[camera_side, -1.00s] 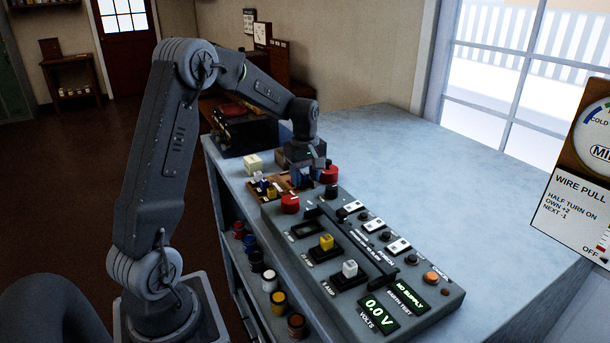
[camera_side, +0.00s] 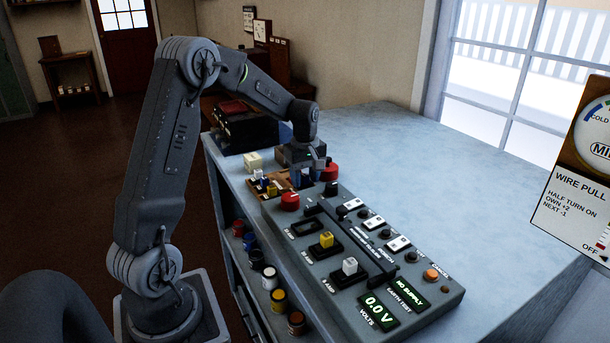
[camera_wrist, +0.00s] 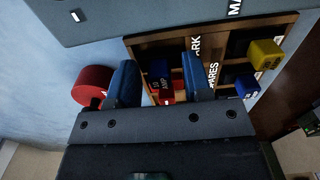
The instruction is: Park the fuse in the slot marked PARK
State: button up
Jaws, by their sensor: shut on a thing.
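My gripper (camera_wrist: 158,82) is shut on a blue fuse (camera_wrist: 160,78) marked AMP, between its two blue fingers in the wrist view. The fuse is over the wooden board (camera_wrist: 219,58), beside lettering ending in RK that a finger partly covers. The slot under the fuse is hidden, so I cannot tell whether the fuse is in it. In the side view my gripper (camera_side: 308,172) is low at the board's far end, and the fuse is not clear there.
Yellow (camera_wrist: 264,54) and blue (camera_wrist: 247,86) spares stand on the board beside my gripper. A red round knob (camera_wrist: 92,85) is close to the other finger. The grey panel (camera_side: 420,300) holds a yellow fuse (camera_side: 326,240), a white fuse (camera_side: 349,266) and an empty-looking slot (camera_side: 306,228).

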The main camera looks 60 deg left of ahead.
jog(key=shift+f, duration=0.25)
dwell(0.4)
jog(key=o, duration=1.4)
jog(key=shift+o, duration=0.2)
jog(key=shift+r, duration=0.1)
jog(key=shift+r, duration=2.95)
